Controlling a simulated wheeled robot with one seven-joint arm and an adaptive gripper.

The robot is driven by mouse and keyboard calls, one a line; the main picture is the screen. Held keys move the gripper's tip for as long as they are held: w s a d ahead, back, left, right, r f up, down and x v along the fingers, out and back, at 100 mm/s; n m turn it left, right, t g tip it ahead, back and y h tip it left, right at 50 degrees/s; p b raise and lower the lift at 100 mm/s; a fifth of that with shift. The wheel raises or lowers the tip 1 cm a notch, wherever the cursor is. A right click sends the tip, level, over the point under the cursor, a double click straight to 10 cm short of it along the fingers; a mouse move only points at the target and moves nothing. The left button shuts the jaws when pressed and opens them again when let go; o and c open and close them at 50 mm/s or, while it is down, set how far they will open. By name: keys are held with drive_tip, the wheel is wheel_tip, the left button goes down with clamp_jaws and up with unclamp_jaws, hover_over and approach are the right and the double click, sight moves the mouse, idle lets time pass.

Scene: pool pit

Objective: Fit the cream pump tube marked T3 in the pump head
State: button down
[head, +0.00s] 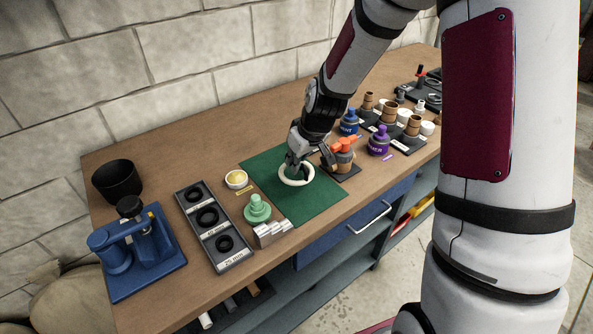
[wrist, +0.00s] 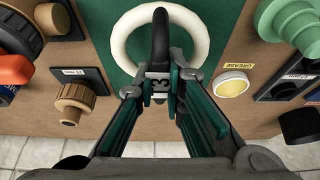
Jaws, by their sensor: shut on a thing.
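A cream ring-shaped tube (head: 298,184) is over the green mat; whether it touches the mat I cannot tell. In the wrist view the cream tube (wrist: 119,45) shows as a loop beyond the fingers. My gripper (wrist: 159,88) is shut on a small pale tag part with a dark "3", joined to the tube; a black piece stands over the tube there. The rest of the mark is not readable. A blue device with a black knob (head: 142,250) stands at the left; I cannot tell whether it is the pump head.
The green mat (head: 325,200) has bare room. Near it are a grease pot (head: 236,179), a green stepped part (head: 257,208), metal blocks (head: 271,233) and a black ring tray (head: 236,257). An orange-handled brass valve (head: 343,160) and purple bottle (head: 379,141) stand right; a black cup (head: 117,180) stands left.

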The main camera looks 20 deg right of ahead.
drive_tip(key=shift+f, duration=1.7)
drive_tip(key=shift+f, duration=0.1)
drive_tip(key=c, duration=1.7)
unclamp_jaws()
drive_tip(key=shift+o, duration=0.2)
